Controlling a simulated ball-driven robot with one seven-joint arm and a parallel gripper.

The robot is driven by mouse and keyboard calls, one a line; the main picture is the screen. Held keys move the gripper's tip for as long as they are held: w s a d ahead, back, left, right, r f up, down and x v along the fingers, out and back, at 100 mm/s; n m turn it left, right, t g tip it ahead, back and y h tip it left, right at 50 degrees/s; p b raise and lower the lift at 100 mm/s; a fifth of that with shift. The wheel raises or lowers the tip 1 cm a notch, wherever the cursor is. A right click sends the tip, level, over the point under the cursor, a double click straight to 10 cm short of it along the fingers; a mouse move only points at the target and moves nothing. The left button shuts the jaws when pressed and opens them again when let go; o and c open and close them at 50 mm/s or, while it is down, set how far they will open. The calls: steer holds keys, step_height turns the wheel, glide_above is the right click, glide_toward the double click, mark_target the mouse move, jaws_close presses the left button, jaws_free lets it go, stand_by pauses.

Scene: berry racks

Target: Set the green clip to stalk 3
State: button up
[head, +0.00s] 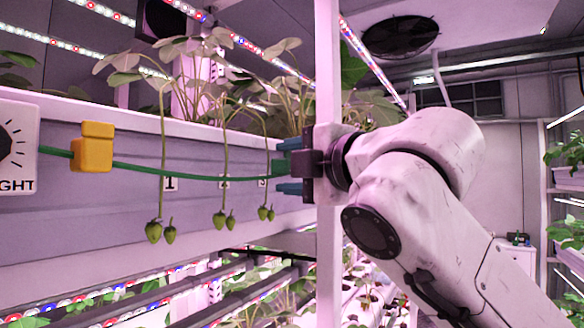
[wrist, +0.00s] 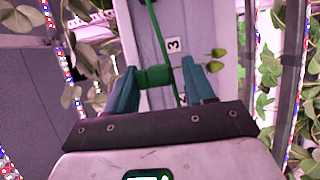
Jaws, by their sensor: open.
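The green clip (head: 283,165) sits on the green cord (head: 200,180) at its right end in the head view. In the wrist view the green clip (wrist: 154,76) lies between the two teal fingers of my gripper (wrist: 160,78). My gripper (head: 285,167) is open around it, one finger above and one below in the head view; I cannot tell whether either touches it. Stalk 3 (head: 266,185) hangs just left of the fingertips, with small green berries (head: 265,213) below. Its label 3 (wrist: 173,45) shows in the wrist view; the stalk itself is not clear there.
A yellow clip (head: 92,147) sits on the cord at the left, beside a white dial panel (head: 18,140). Stalk 1 (head: 163,150) and stalk 2 (head: 223,150) hang between it and stalk 3. A pale upright post (head: 328,60) stands close beside my gripper.

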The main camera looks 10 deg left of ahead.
steer(key=b+v, duration=0.3)
steer(key=v, duration=0.7)
steer(key=shift+s+d, duration=0.25)
